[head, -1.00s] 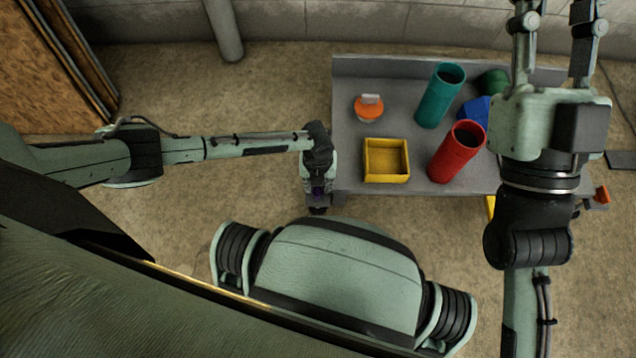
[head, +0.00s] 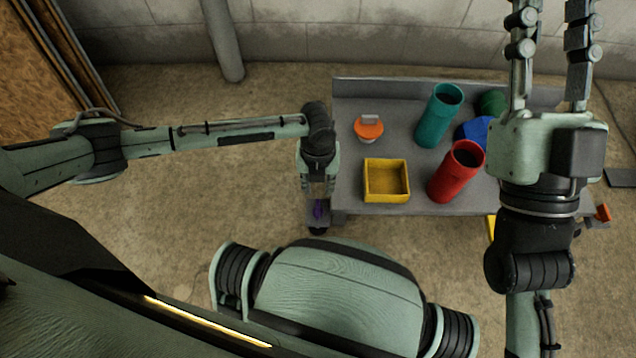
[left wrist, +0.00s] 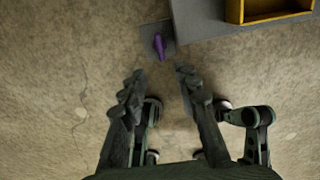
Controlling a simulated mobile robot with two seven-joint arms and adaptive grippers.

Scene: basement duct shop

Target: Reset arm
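My left gripper (head: 318,192) hangs at the near left corner of the grey workbench (head: 345,208). Its two fingers (left wrist: 155,85) are apart with nothing between them in the left wrist view. A small purple object (head: 318,209) lies on a small grey plate (head: 312,222) at that corner, just past the fingertips; it also shows in the left wrist view (left wrist: 159,47), clear of both fingers. My right gripper (head: 549,25) is raised over the right part of the bench, its fingers apart and empty; the tips are cut off by the top edge.
On the bench are a yellow bin (head: 386,198), an orange-topped item (head: 368,129), a teal tube (head: 436,118), a red tube (head: 456,172), a blue item (head: 474,132) and a green item (head: 491,103). The floor left of the bench is clear.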

